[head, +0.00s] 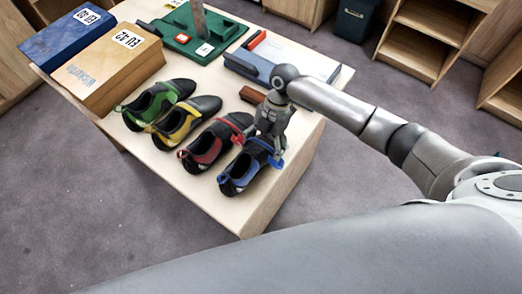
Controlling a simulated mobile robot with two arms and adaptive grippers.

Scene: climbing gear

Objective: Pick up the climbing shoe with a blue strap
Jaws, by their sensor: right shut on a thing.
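The climbing shoe with a blue strap (243,170) is at the right end of a row of shoes on the wooden table. It is dark with blue trim, and its blue strap end shows beside the fingers. My right gripper (271,145) comes down from above and is shut on this shoe around its strap area. The fingertips are partly hidden against the shoe. I cannot tell whether the shoe is lifted off the table. My left gripper is not in view.
Close left are a red-trimmed shoe (207,147), a yellow shoe (178,124) and a green shoe (152,105). Behind stand a tan box (112,75), a blue box (67,45), a green board (190,47) and a grey-blue device (300,60). A brown block (252,96) lies near my right gripper.

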